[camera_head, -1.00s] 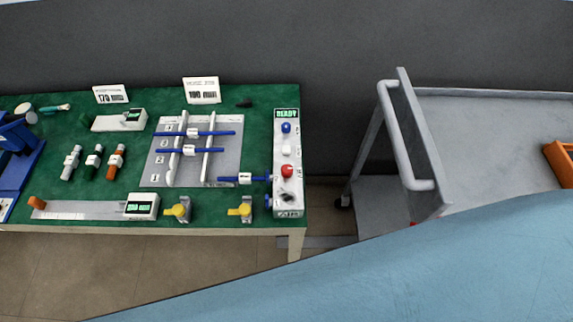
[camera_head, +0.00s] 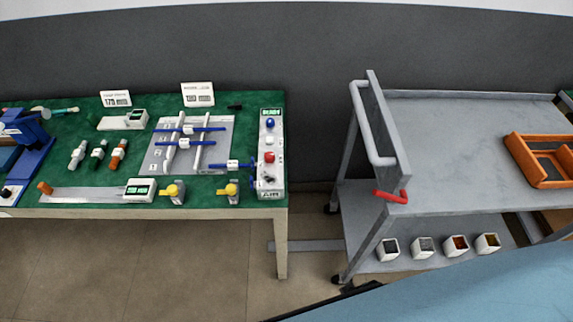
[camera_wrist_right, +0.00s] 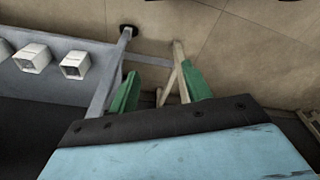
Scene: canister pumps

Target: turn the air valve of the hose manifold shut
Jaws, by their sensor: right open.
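A tall white unit (camera_head: 263,148) stands at the right end of the green bench; I take it to be the hose manifold. It has a small green display on top, then blue, white and red knobs. A small dark part (camera_head: 268,180) sits near its lower end, above a label; it looks like the air valve, but its position is too small to tell. My right gripper (camera_wrist_right: 160,88) has green fingers, spread and empty, above the floor, away from the unit. My left gripper is not in view.
The green bench (camera_head: 60,178) also carries a grey board (camera_head: 215,151) with blue rods and two yellow-handled parts (camera_head: 172,190). A grey cart (camera_head: 455,120) stands to the right, with an orange tray (camera_head: 543,160) on top and several small pots below. A floor gap separates bench and cart.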

